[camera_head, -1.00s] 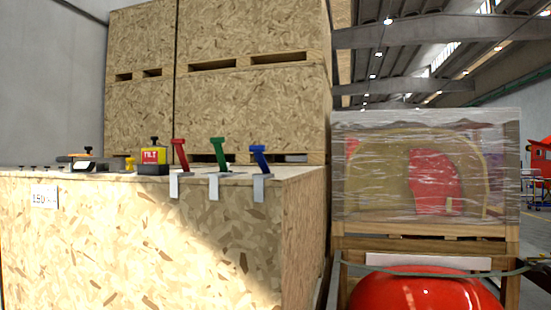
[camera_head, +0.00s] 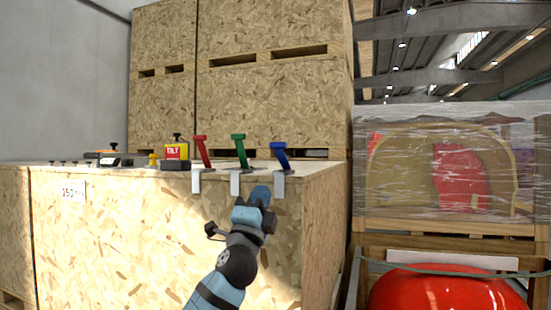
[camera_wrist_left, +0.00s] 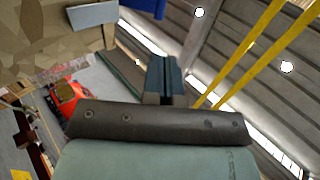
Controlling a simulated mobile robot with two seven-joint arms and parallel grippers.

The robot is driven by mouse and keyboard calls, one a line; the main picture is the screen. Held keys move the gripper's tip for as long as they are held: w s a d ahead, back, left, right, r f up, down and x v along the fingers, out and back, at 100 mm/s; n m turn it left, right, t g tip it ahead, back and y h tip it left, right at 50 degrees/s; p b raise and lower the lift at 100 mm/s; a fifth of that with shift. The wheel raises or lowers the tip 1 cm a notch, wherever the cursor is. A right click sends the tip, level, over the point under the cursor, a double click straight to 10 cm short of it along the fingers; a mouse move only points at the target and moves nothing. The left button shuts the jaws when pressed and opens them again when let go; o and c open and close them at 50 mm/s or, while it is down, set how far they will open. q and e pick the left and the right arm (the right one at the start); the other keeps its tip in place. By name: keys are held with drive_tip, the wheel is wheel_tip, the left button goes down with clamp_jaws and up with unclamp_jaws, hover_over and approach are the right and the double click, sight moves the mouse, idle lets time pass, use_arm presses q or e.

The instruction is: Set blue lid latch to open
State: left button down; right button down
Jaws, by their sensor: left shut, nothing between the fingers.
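The blue lid latch (camera_head: 280,152) stands tilted on the front top edge of the wooden crate, the rightmost of three, above a grey metal bracket. My left gripper (camera_head: 261,192) is in front of the crate's face, below and a little left of the blue latch, apart from it. Its fingers (camera_wrist_left: 165,80) are shut and empty in the left wrist view. There, a grey plate (camera_wrist_left: 92,15), which looks like the bracket, and part of a dark blue handle (camera_wrist_left: 145,7) show at the top edge. My right gripper is not in view.
A green latch (camera_head: 239,148) and a red latch (camera_head: 202,150) stand left of the blue one. Stacked wooden crates (camera_head: 270,95) rise behind. A plastic-wrapped load (camera_head: 440,165) stands on the right.

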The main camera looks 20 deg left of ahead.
sight(277, 144)
use_arm(q)
drive_tip(key=p+x, duration=0.3)
drive_tip(key=x, duration=1)
drive_tip(key=shift+w, duration=0.15)
drive_tip(key=r, duration=0.1)
drive_tip(key=w+r, duration=0.1)
drive_tip(key=r, duration=0.1)
drive_tip(key=shift+w+r, duration=0.3)
drive_tip(key=shift+w, duration=0.1)
drive_tip(key=shift+w+d, duration=0.1)
drive_tip(key=shift+w, duration=0.1)
drive_tip(key=shift+w+f, duration=0.1)
drive_tip(key=shift+w, duration=0.05)
drive_tip(key=shift+s, duration=0.2)
